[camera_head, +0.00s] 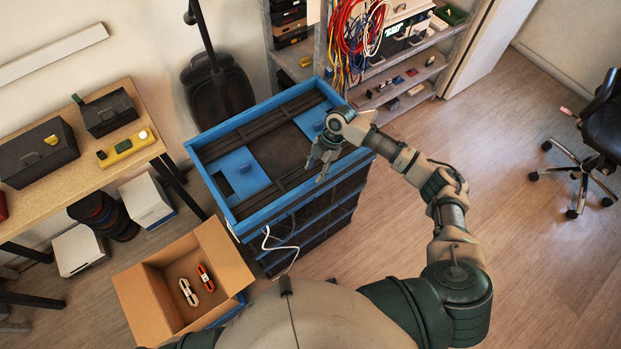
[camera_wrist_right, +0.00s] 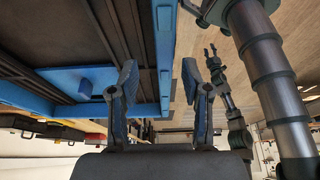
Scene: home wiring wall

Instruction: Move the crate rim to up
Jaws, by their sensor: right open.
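The crate is a stack of dark crates with a blue rim (camera_head: 215,204) at the top, standing upright on the floor in the middle of the head view. Blue panels and dark slats lie inside the rim. My right gripper (camera_head: 322,163) is open above the crate, near its right side. In the right wrist view, my right gripper (camera_wrist_right: 160,85) has its fingers spread, and the blue rim (camera_wrist_right: 165,50) runs between them in the picture. Whether the fingers touch it I cannot tell. My left gripper does not show in the head view.
A cardboard box (camera_head: 152,298) with two cable bundles stands at the lower left. A workbench (camera_head: 60,187) with cases is at the left. A shelf with coloured cables (camera_head: 355,35) stands behind. A white cable (camera_head: 268,238) hangs by the crate. Floor at the right is free before an office chair (camera_head: 600,130).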

